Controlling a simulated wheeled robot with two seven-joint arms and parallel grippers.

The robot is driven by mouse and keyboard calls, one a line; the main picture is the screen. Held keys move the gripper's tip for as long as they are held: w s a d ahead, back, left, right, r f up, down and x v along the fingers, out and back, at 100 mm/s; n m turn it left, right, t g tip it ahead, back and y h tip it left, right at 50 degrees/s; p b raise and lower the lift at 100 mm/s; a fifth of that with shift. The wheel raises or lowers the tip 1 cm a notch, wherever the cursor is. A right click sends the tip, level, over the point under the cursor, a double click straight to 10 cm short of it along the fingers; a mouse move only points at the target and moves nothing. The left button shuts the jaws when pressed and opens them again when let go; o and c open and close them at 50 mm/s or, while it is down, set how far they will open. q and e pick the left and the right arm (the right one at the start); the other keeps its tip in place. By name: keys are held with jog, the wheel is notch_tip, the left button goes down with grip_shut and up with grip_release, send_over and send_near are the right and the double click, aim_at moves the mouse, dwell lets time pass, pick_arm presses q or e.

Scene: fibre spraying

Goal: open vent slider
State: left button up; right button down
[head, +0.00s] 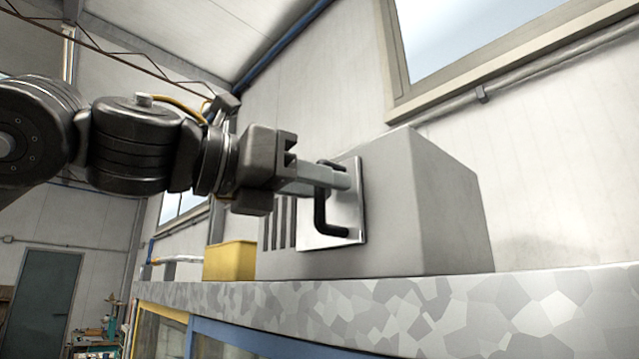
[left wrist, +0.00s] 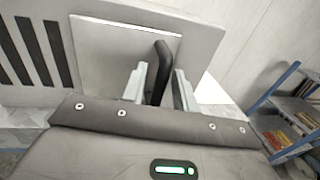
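The vent is a grey box (head: 430,215) on a counter, with several dark slots on its left part that also show in the left wrist view (left wrist: 38,50). The slider is a shiny metal plate (head: 348,215) to the right of the slots, also in the left wrist view (left wrist: 105,50). It carries a black C-shaped handle (head: 322,215). My left gripper (head: 335,180) is at the handle, its two fingers on either side of the handle (left wrist: 160,70). I cannot tell whether the fingers press on it. My right gripper is in neither view.
A yellow box (head: 229,261) stands left of the vent on the patterned counter (head: 420,310). A blue shelf rack (left wrist: 285,130) with things on it stands at the right of the left wrist view. The counter right of the vent is clear.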

pick_arm(q)
jog(key=b+v, duration=0.1)
jog(key=v, duration=0.9)
jog(key=shift+s+a, duration=0.15)
jog(key=shift+a, duration=0.15)
